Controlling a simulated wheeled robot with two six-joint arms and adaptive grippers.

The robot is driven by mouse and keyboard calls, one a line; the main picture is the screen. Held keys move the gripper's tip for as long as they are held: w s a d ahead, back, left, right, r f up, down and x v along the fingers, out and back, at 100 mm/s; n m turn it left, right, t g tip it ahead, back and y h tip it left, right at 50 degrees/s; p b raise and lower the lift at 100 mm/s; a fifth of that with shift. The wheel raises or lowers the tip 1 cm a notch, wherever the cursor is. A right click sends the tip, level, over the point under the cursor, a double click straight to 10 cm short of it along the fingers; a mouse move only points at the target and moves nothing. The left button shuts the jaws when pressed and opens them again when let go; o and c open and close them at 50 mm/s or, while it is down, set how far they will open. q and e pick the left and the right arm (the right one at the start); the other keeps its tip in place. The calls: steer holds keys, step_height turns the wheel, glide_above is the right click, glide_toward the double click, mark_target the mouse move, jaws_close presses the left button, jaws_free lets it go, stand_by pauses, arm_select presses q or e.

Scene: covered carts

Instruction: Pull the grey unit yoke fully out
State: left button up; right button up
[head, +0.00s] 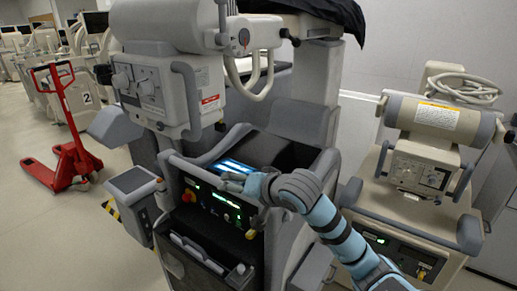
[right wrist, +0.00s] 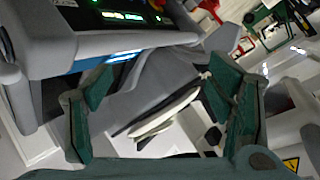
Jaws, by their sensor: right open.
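The grey unit (head: 285,150) is a large mobile machine in the middle of the head view. A pale U-shaped loop (head: 247,88), which looks like its yoke, hangs below the head at the top. I cannot tell how far out it is. My right gripper (head: 235,183) is over the front edge of the lit console (head: 222,205), well below the loop. In the right wrist view its two dark green fingers (right wrist: 160,85) are spread apart, with nothing held between them. The console's lit panel (right wrist: 122,15) shows beyond. My left gripper is not in view.
A beige unit (head: 425,170) with a coiled cable stands close on the right. A red pallet jack (head: 68,150) stands at the left on open floor. A small grey side box (head: 133,183) juts from the grey unit's left. More machines line the back left.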

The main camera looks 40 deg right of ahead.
steer(key=d+r+m+t, duration=0.2)
steer(key=r+m, duration=0.1)
steer(key=r, duration=0.7)
steer(key=d+r+m+t, duration=0.1)
steer(key=d+r+m, duration=0.15)
steer(key=r, duration=0.75)
steer(key=m+t+h, duration=0.1)
steer(key=m+t, duration=0.2)
steer(key=m, duration=0.2)
glide_toward(262, 33)
steer(key=w+p, duration=0.2)
steer(key=w, duration=0.1)
steer(key=w+p, duration=0.1)
steer(key=w, duration=0.3)
steer(key=w+p, duration=0.2)
steer(key=w, duration=0.1)
steer(key=shift+w+d+f+p, duration=0.1)
steer(key=shift+w+d+p, duration=0.2)
steer(key=shift+w+d, duration=0.1)
steer(key=shift+w, duration=0.3)
steer(key=shift+d+f, duration=0.1)
steer(key=shift+w, duration=0.1)
steer(key=shift+c, duration=0.2)
